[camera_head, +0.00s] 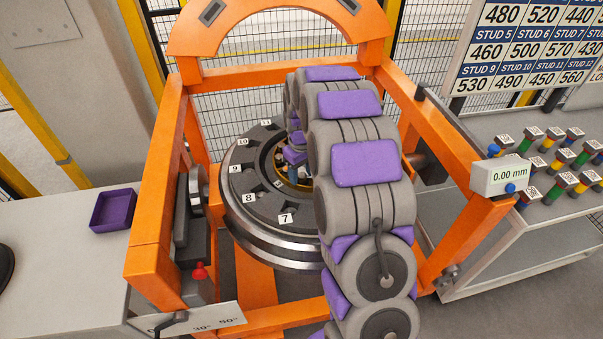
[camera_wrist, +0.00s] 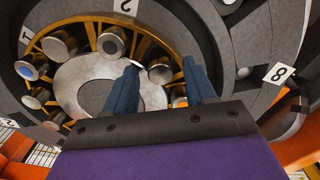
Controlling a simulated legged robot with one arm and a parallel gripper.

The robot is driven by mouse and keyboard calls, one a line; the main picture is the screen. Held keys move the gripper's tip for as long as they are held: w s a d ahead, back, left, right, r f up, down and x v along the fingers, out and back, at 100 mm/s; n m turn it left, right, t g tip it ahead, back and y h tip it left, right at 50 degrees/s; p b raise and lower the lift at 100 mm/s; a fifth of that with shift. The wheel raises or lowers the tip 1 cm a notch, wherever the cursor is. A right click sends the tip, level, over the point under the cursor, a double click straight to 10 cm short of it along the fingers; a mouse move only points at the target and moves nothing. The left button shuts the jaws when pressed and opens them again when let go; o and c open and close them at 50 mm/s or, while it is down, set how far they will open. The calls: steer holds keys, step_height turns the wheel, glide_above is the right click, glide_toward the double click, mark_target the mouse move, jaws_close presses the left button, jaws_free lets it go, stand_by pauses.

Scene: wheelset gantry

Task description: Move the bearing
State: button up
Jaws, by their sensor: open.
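The bearing shows in the wrist view as a yellow-brown cage (camera_wrist: 88,33) holding several silver rollers (camera_wrist: 110,43) around a pale metal centre disc (camera_wrist: 75,95). It sits inside a dark numbered ring (camera_head: 258,196). In the head view my arm hides much of the bearing. My gripper (camera_wrist: 161,66) is over the bearing, its two blue fingers apart. One silver roller shows between the fingers; I cannot tell whether they touch it. One roller at the left has a blue mark (camera_wrist: 30,71).
An orange gantry frame (camera_head: 153,205) surrounds the ring. A purple tray (camera_head: 113,209) stands on the left bench. At the right, a grey bench (camera_head: 500,245) holds several coloured studs, near a 0.00 mm readout (camera_head: 508,175). A red knob (camera_head: 199,272) is at the frame's lower left.

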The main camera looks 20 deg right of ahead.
steer(key=shift+f, duration=0.1)
steer(key=shift+c, duration=0.4)
jaws_close()
